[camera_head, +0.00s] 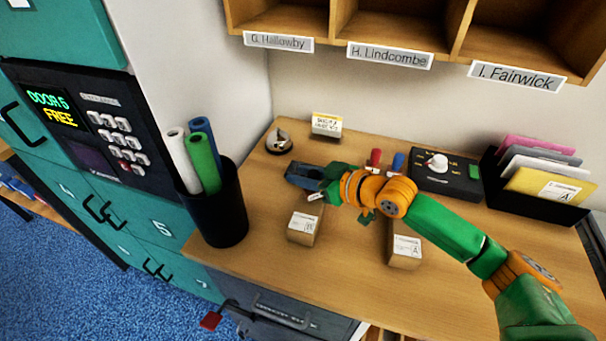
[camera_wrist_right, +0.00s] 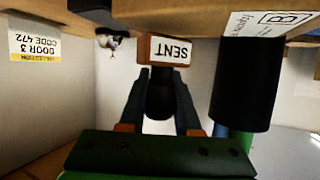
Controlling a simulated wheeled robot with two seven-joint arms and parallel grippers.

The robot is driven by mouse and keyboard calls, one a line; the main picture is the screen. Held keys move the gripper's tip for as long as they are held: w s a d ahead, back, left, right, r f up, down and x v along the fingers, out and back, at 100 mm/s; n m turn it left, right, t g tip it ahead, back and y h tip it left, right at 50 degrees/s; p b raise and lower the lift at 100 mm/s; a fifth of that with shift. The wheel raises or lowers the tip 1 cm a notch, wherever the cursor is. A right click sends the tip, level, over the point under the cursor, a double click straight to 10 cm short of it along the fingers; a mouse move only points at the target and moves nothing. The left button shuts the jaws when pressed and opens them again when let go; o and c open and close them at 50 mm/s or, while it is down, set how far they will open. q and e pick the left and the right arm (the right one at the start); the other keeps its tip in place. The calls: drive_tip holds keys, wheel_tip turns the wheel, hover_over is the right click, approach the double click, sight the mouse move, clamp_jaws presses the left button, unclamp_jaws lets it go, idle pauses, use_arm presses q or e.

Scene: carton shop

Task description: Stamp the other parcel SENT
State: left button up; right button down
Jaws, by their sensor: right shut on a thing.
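My right gripper (camera_head: 304,180) is shut on the black handle of a stamp. In the right wrist view, the stamp's block (camera_wrist_right: 165,50) reads SENT and sits beyond the fingertips (camera_wrist_right: 162,88). A small parcel marked B (camera_head: 304,228) stands on the counter just in front of the gripper; its label also shows in the wrist view (camera_wrist_right: 268,22). A second small parcel marked A (camera_head: 405,249) stands to its right, partly behind my forearm. I cannot make out a stamp mark on either label. The stamp appears to be above the counter, apart from both parcels. My left gripper is not in view.
A black cup of rolled tubes (camera_head: 222,210) stands at the counter's left edge. Behind are a bell (camera_head: 279,141), a card (camera_head: 326,125), red (camera_head: 375,157) and blue (camera_head: 398,161) handles, a black device (camera_head: 446,176) and an envelope rack (camera_head: 540,205). Pigeonholes hang above.

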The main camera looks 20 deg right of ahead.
drive_tip(key=shift+f+b, duration=0.35)
drive_tip(key=shift+f, duration=0.2)
idle(1.2)
wheel_tip(320, 180, up, 7)
drive_tip(key=p, duration=0.7)
idle(0.5)
